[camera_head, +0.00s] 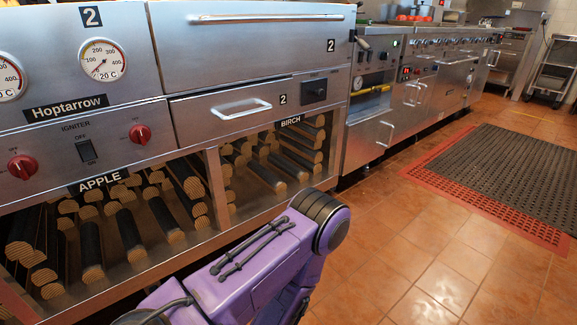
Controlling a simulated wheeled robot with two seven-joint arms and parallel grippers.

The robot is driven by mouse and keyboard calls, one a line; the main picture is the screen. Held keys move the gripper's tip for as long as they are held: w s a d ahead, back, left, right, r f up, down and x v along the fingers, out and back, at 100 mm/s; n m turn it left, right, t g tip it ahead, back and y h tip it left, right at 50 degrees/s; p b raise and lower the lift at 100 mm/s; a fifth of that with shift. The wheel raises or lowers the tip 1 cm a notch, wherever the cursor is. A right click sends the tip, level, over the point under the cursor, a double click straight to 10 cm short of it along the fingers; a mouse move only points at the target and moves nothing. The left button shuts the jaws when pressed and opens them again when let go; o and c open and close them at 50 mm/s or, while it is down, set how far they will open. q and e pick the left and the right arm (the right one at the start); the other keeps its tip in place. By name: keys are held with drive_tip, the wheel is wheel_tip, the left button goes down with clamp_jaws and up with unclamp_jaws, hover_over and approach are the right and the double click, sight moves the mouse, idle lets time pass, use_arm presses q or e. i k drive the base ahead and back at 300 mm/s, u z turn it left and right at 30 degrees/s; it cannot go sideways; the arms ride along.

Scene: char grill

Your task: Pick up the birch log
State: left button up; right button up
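Several birch logs sit in the open lower compartment under the BIRCH label (291,121). They have dark bark and pale cut ends facing out. One birch log (264,174) lies at the front of the compartment floor, and others are stacked behind it and to its right. My purple arm rises from the bottom of the view in front of the grill, with its dark joint just below the birch compartment. Neither of my grippers shows in the view.
Apple logs (127,235) fill the compartment at left under the APPLE label (99,181), separated by a metal post (214,182). A closed drawer (240,108) sits above the birch logs. Tiled floor (405,235) is clear at right, with a red-edged black mat (510,175) beyond.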

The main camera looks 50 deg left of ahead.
sight(275, 184)
drive_tip(key=u, duration=0.05)
drive_tip(key=i, duration=2.65)
drive_tip(key=u, duration=2.4)
